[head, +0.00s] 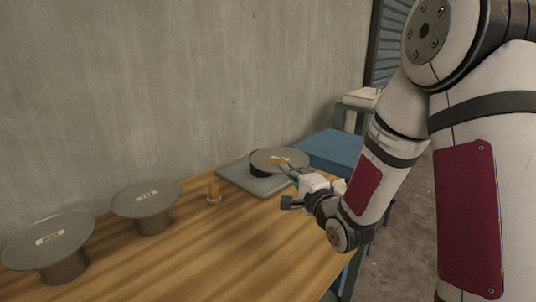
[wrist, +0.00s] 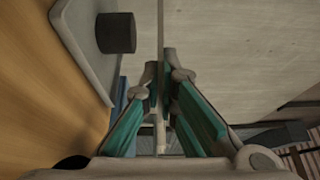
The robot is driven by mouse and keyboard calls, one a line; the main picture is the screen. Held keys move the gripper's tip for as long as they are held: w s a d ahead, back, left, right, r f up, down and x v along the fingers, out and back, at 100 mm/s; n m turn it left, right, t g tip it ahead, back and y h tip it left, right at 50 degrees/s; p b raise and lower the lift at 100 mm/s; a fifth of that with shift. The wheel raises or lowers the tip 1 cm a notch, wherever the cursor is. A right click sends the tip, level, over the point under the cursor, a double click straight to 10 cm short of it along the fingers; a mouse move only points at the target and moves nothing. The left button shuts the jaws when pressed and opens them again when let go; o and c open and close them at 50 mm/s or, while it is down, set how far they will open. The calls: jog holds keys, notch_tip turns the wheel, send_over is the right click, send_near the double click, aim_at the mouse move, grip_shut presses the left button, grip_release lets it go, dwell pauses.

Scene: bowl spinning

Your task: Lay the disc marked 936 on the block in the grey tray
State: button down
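A grey disc (head: 281,155) is at my gripper (head: 292,168), level above the right end of the table. Its marking cannot be read here. In the wrist view the disc (wrist: 160,28) shows edge-on between the fingertips of my gripper (wrist: 163,80), which is shut on its rim. The grey tray (head: 240,181) lies on the table under the disc; it also shows in the wrist view (wrist: 80,35). A dark round block (wrist: 115,33) stands on the tray. In the wrist view a gap separates the block's top from the disc.
Two more grey discs rest on round stands at left: a near one (head: 48,255) and a farther one (head: 145,208), their labels hard to read. A small wooden peg (head: 213,189) stands beside the tray. A blue box (head: 335,152) lies behind; the wall runs along the left.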

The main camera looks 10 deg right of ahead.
jog(key=shift+w+a+f+b, duration=0.45)
jog(key=shift+w+f, duration=0.35)
jog(key=shift+w, duration=1.8)
jog(key=shift+w+a+f+b, duration=0.4)
jog(key=shift+w+f, duration=0.45)
jog(key=shift+w, duration=1.7)
jog(key=shift+w+a+f+b, duration=0.3)
jog(key=shift+w+f+b, duration=0.4)
jog(key=shift+w, duration=1.9)
jog(key=shift+f, duration=0.25)
jog(key=c, duration=1.8)
grip_release()
jog(key=shift+r, duration=0.2)
jog(key=s, duration=0.4)
jog(key=s+d+p, duration=0.1)
jog(key=s, duration=0.3)
jog(key=s+d, duration=0.1)
jog(key=s, duration=0.2)
jog(key=shift+s+f, duration=0.15)
jog(key=shift+s, duration=0.25)
